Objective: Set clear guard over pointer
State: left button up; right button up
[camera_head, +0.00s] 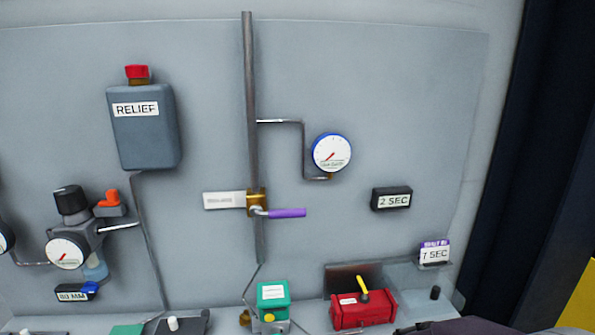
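A red actuator box (362,312) sits at the bottom, right of centre, with a white label on its front. A yellow pointer (363,289) sticks up from its top, leaning slightly. No cover shows over the pointer. I cannot make out the clear guard with certainty; a faint see-through edge (405,268) shows to the right behind the red box. A dark, purplish shape at the bottom right edge may be part of my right arm. No fingertips of either gripper show.
A green box (273,297) stands left of the red one, and a dark brown plate (352,277) stands behind it. Pipes, gauges and a purple-handled valve (287,213) are on the grey panel.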

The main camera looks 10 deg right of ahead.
aim_at(436, 291)
jog(key=z, duration=1.4)
